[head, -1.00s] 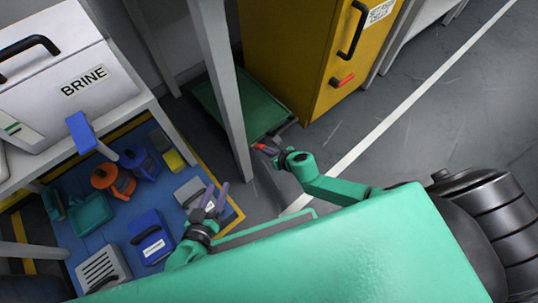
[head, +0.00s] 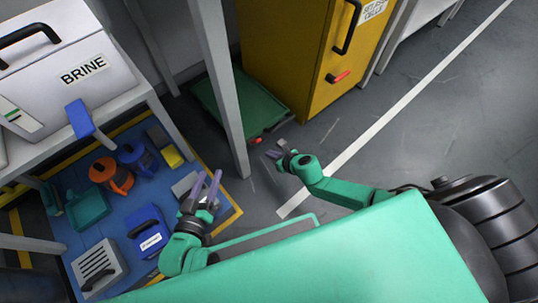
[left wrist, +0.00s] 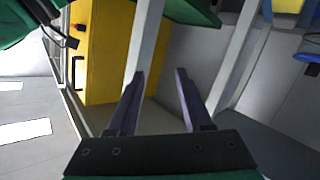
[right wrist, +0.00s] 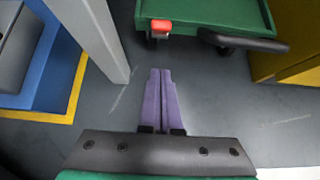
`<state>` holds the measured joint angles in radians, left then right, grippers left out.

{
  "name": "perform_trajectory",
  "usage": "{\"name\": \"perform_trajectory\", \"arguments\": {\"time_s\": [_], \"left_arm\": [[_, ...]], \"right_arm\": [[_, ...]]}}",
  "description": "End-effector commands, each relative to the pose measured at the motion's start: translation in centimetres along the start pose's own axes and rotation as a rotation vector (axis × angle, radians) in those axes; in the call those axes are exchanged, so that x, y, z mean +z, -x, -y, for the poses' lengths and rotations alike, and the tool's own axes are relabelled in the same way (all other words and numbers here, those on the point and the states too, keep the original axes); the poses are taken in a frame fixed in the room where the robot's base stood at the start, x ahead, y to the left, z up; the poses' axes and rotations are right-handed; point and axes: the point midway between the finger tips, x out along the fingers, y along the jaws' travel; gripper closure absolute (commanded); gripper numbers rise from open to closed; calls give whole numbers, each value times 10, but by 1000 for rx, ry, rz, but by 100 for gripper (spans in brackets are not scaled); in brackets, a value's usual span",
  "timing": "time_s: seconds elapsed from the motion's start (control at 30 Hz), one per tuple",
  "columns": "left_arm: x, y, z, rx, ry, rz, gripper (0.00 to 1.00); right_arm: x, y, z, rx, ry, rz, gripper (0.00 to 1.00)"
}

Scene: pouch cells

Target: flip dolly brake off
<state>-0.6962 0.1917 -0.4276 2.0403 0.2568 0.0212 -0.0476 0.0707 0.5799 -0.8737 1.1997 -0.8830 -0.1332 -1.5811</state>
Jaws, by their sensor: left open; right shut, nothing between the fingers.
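The green dolly (head: 240,103) stands low on the floor between the grey post and the yellow cabinet. Its small red brake lever (head: 256,141) is at its near edge; the right wrist view also shows the red lever (right wrist: 161,27) on the edge of the green deck (right wrist: 205,12). My right gripper (head: 274,155) is shut and empty, a little to the right of and below the lever in the head view, apart from it. In the right wrist view its fingers (right wrist: 161,72) point toward the lever with floor between. My left gripper (head: 208,183) is open and empty.
A blue mat (head: 110,225) with tools and boxes lies at left. Floor at right is clear. A black dolly handle (right wrist: 245,42) sticks out.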

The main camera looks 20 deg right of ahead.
Motion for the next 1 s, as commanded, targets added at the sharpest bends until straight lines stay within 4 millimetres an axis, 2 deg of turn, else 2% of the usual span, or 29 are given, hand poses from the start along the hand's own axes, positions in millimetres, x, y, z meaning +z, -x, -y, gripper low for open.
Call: {"name": "perform_trajectory", "arguments": {"time_s": [0.03, 0.17, 0.23, 0.3, 0.43, 0.6, 1.0], "left_arm": [[6, 10, -5, -4, 13, 50, 50], [33, 30, -10, -11, 40, 162, 50], [10, 34, -17, -7, 31, 183, 50], [-4, 38, -22, -5, 25, 209, 50], [-21, 42, -26, -6, 10, 255, 50], [-26, 44, -25, -12, -2, 299, 50], [-24, 44, -24, -13, -3, 301, 50]], "right_arm": [[11, 10, 1, 0, 1, 3, 100], [18, 22, 0, 0, 0, 2, 100], [32, 42, 1, 0, 2, 1, 100], [41, 56, 0, 0, 1, 1, 100], [52, 74, 0, 0, 0, 2, 100], [56, 82, 0, 1, 0, 1, 100], [54, 81, 0, 0, -1, 2, 100]]}}
